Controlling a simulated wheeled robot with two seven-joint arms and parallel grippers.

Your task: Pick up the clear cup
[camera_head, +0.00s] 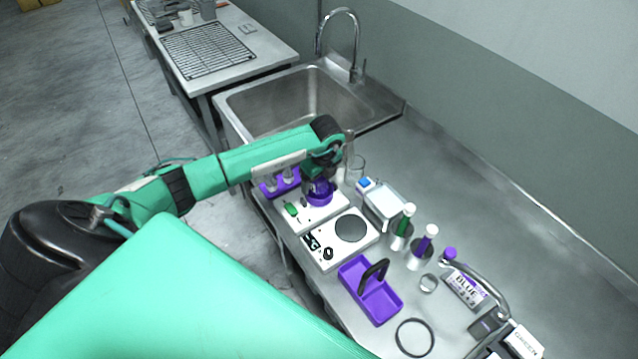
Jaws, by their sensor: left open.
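A clear cup (357,166) stands on the steel counter, just right of the end of my left arm and behind the white box. It is see-through and faint, and its near left side is partly covered. My left gripper (347,156) is open, at the cup's left side and close to it. I cannot tell whether the fingers touch the cup or reach around it. My right gripper is out of view.
A sink (290,100) with a tall tap (355,45) lies behind. The counter's right side is clear.

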